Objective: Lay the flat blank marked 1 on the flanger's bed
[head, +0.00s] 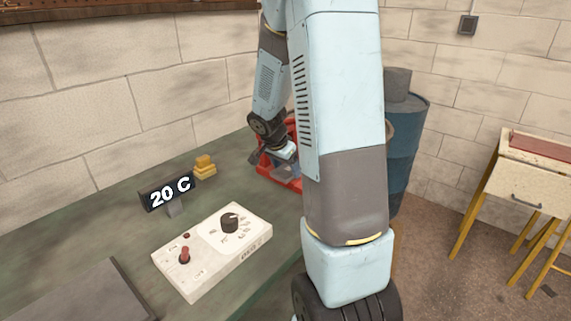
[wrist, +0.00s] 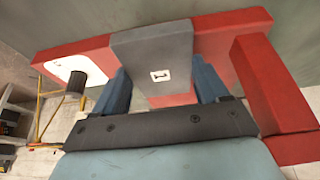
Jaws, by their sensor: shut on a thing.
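The flat grey blank marked 1 (wrist: 152,48) is between the blue fingers of my gripper (wrist: 161,70) in the wrist view. My gripper is shut on it. The blank lies across the red flanger (wrist: 232,24) in that view; I cannot tell whether it touches the bed or is just above it. In the head view the red flanger (head: 266,167) stands at the bench's far end, partly hidden by my arm. My gripper (head: 284,160) is over it there, small and partly covered, and the blank is not clear.
A grey plate (head: 90,298) is at the near left. A blue barrel (head: 405,150) stands behind my arm.

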